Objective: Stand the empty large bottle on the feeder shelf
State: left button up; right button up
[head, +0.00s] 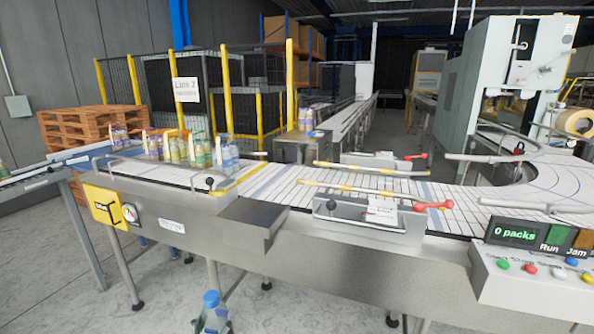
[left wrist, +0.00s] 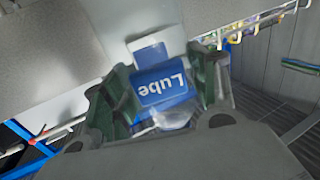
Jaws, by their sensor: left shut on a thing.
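In the left wrist view, the fingers of my left gripper (left wrist: 165,95) are shut on a clear bottle with a blue label (left wrist: 165,86) that reads "Lube", upside down in the picture. I cannot make out the gripper's fingers in the head view. A dark grey ledge (head: 243,219) juts from the conveyor's front; I cannot tell whether it is the feeder shelf. My right gripper is not in view.
The conveyor (head: 270,190) runs across the head view, with several filled bottles (head: 185,150) on its left part. Guide rails with red knobs (head: 370,205) line it. A control panel (head: 535,265) reading "0 packs" stands at the right. Wooden pallets (head: 85,130) are at the far left.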

pick_arm(q)
jog(key=s+f, duration=0.4)
jog(key=f, duration=0.1)
jog(key=shift+d+f, duration=0.1)
dwell(0.9)
